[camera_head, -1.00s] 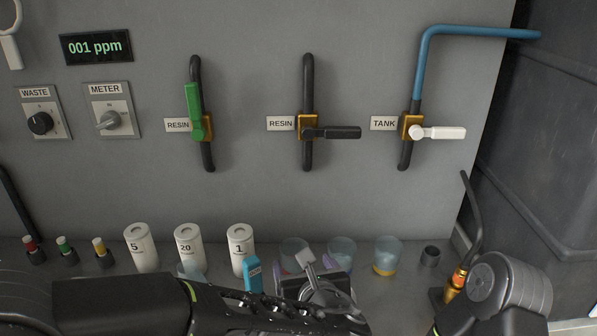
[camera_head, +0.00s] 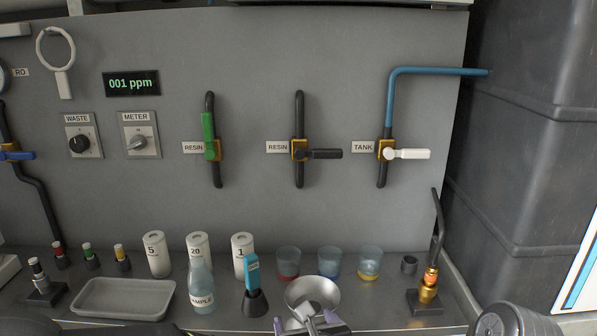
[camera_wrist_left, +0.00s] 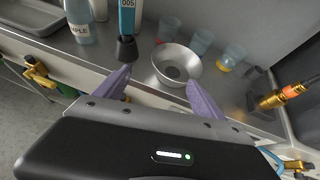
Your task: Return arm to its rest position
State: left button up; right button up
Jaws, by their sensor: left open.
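My left gripper (camera_head: 308,328) is at the bottom edge of the head view, in front of the bench, with much of its arm out of frame. In the left wrist view its two purple fingers (camera_wrist_left: 160,95) are spread apart with nothing between them. A metal bowl (camera_wrist_left: 177,65) stands on the bench beyond the fingertips, apart from them as far as I can tell. The bowl (camera_head: 313,288) also shows in the head view, partly behind the gripper. My right gripper is not in view.
A sample bottle (camera_head: 202,285), a blue-topped meter (camera_head: 252,275) in a black stand, cups (camera_head: 329,262), white canisters (camera_head: 157,254) and a tray (camera_head: 122,299) stand on the bench. A brass fitting (camera_head: 430,287) is at right. Valves (camera_head: 386,150) line the wall panel.

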pick_arm(q)
jog(key=s+a+f+n+g+p, duration=0.1)
jog(key=s+a+f+n+g, duration=0.15)
jog(key=f, duration=0.45)
jog(key=s+a+f+n+g+p, duration=0.1)
jog(key=s+a+f+n+g, duration=0.15)
jog(key=f, duration=0.35)
jog(key=s+a+f+n+g+h+p, duration=0.2)
jog(key=s+f+n, duration=0.6)
jog(key=n, duration=0.7)
jog(key=s+a+f+n+g+h+p, duration=0.1)
jog(key=s+f+n+g+h+p, duration=0.3)
jog(key=s+f+n, duration=0.4)
jog(key=f+n, duration=0.1)
jog(key=n, duration=0.6)
jog(key=shift+s+a, duration=0.3)
jog(key=shift+a, duration=0.1)
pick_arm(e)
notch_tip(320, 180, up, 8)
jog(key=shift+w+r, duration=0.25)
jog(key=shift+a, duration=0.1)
